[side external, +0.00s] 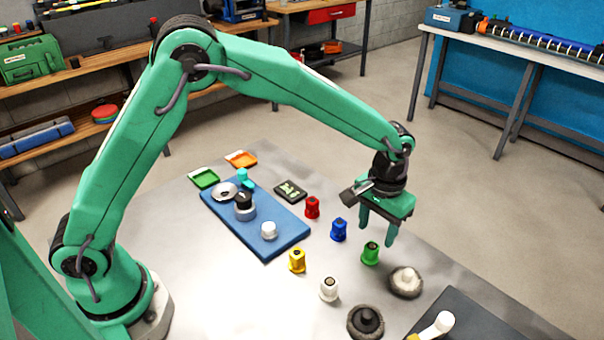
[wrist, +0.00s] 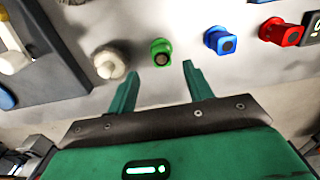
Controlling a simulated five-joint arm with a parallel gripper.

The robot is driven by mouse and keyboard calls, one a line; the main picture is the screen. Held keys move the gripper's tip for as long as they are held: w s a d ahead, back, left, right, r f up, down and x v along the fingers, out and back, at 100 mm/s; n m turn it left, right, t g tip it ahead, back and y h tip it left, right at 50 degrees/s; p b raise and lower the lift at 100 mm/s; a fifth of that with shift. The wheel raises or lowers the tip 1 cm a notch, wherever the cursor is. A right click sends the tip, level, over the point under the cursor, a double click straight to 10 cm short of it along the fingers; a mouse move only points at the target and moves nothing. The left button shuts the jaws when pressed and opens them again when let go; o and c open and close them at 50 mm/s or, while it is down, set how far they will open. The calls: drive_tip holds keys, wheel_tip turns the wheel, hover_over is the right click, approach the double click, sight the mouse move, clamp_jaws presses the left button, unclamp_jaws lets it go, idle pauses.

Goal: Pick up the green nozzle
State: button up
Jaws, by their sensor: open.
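The green nozzle (side external: 371,253) stands on the grey metal table, between the blue nozzle and a round brush. In the wrist view the green nozzle (wrist: 161,52) is just beyond my fingertips, between their lines and nearer the left finger. My gripper (side external: 377,236) is open with its two green fingers pointing down, above the table close to the green nozzle. In the wrist view my gripper (wrist: 160,75) has a clear gap between the fingers and holds nothing.
Blue (side external: 339,229), red (side external: 312,207), yellow (side external: 297,260) and white (side external: 329,289) nozzles stand nearby. A pale round brush (side external: 405,282) and a dark one (side external: 366,321) lie in front. A blue mat (side external: 280,243) with parts lies left. A dark tray (side external: 465,318) is at lower right.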

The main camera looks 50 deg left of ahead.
sight(372, 246)
drive_tip(key=shift+a+f, duration=0.1)
drive_tip(key=shift+f, duration=3.35)
drive_tip(key=c, duration=1.1)
